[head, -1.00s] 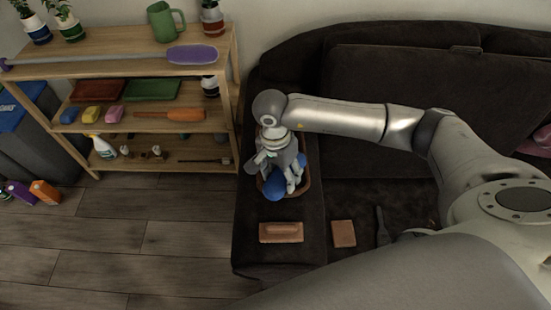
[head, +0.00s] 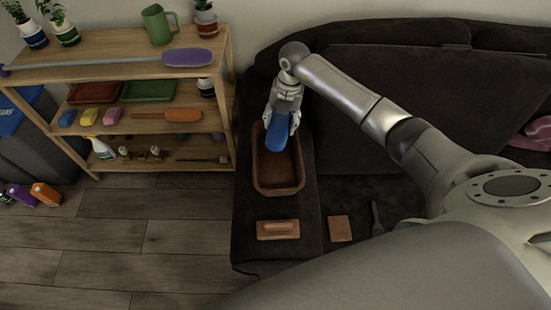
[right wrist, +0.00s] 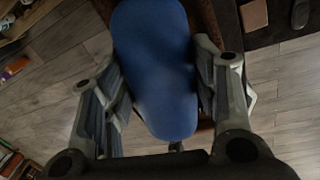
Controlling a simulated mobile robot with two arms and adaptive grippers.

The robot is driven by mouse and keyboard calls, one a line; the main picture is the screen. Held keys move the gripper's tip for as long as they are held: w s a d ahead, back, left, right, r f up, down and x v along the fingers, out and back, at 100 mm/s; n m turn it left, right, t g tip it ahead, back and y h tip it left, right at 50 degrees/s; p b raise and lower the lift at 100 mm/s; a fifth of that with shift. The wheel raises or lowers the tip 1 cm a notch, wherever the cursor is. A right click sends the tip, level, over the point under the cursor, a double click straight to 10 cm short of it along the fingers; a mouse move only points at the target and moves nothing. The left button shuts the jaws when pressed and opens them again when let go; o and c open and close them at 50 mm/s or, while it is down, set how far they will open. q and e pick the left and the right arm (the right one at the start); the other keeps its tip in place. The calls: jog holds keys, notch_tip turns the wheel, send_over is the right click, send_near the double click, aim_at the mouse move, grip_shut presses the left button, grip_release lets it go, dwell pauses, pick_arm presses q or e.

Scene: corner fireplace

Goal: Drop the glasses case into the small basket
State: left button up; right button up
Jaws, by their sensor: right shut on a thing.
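The blue glasses case (head: 279,140) is held in my right gripper (head: 282,118), above the far part of the small basket (head: 263,188). The basket is a brown tray-like container on the dark sofa's left arm. In the right wrist view the case (right wrist: 155,70) fills the space between both fingers of the gripper (right wrist: 165,85), which are shut on it. The basket's inside looks empty where it shows; its far end is partly hidden by the case and gripper. My left gripper is not in view.
A brown float-like block (head: 278,230) lies on the sofa arm in front of the basket. A small brown square (head: 340,228) and a dark brush-like tool (head: 377,218) lie on the seat. A wooden shelf (head: 150,140) with several items stands close on the left.

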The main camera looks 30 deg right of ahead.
jog(key=m, duration=0.2)
jog(key=d+m, duration=0.1)
jog(key=shift+w+f, duration=0.1)
jog(key=shift+w, duration=0.15)
jog(key=shift+w+d+f+m, duration=0.1)
jog(key=shift+d+f+m, duration=0.05)
jog(key=shift+m, duration=0.35)
notch_tip(320, 180, down, 6)
jog(key=b, duration=0.5)
jog(key=o, duration=1.1)
jog(key=r, duration=0.4)
jog(key=s+r, duration=0.1)
jog(key=r, duration=0.7)
jog(key=shift+s+d, duration=0.15)
jog(key=shift+d, duration=0.25)
